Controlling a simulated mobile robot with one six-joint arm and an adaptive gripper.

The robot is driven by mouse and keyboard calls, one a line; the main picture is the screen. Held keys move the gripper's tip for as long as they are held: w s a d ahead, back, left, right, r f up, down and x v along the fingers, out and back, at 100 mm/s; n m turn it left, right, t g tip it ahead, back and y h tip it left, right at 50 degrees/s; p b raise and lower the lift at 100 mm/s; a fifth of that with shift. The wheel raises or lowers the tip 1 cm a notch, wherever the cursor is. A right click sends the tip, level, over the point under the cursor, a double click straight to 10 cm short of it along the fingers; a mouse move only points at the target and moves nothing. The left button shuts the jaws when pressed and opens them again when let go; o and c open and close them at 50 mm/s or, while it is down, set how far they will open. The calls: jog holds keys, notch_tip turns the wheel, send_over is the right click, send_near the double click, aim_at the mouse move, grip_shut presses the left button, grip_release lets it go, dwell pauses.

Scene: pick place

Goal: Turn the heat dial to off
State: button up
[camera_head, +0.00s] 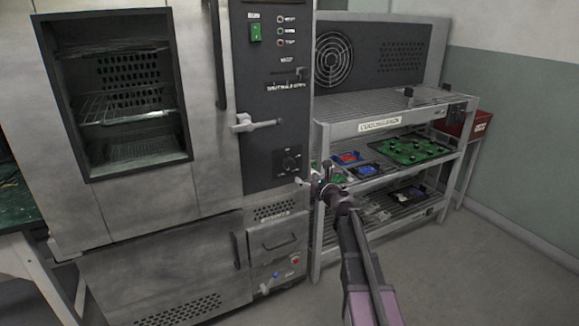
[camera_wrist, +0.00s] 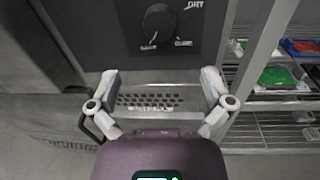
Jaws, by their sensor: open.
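The heat dial (camera_head: 291,159) is a round black knob on the dark control panel of the large metal oven. In the wrist view the dial (camera_wrist: 160,24) shows at the top centre, with small white marks and lettering around its lower side. My gripper (camera_head: 318,178) is just right of and below the dial in the head view. In the wrist view my gripper (camera_wrist: 162,80) has its two fingers spread wide, with nothing between them. The fingertips lie below the dial and apart from it. The dial's exact pointer setting is too small to read.
A green switch (camera_head: 255,32) and a lever handle (camera_head: 252,123) sit higher on the oven front. A vent grille (camera_wrist: 150,100) lies below the dial. A wire rack (camera_head: 390,105) with circuit boards stands close on the right. The floor at front right is clear.

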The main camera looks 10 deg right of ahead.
aim_at(291, 165)
jog(key=x, duration=1.1)
